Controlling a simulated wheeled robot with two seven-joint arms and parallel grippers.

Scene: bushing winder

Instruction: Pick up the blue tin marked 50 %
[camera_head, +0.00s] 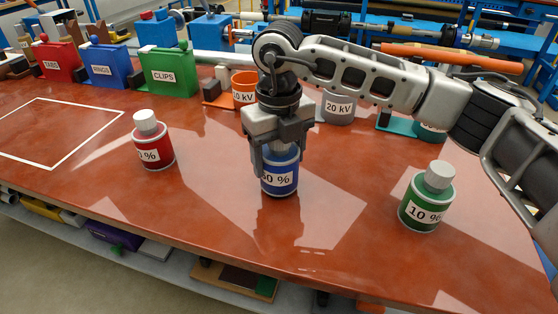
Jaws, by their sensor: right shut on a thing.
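The blue tin (279,181) stands upright near the middle of the red-brown table, with a white label whose visible part reads "0 %". My right gripper (280,153) comes down over it from above and is shut on its upper part. The fingers hide the tin's top. The tin's base appears to be at table level; I cannot tell whether it touches. My left gripper is not in view.
A red tin (153,142) stands to the left and a green tin (427,198) marked 10 % to the right. Red, blue and green labelled boxes, including the green CLIPS box (170,72), line the back left. An orange cup (244,86) and a grey 20 kV cup (338,108) stand behind. A white outline (75,103) marks the left tabletop.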

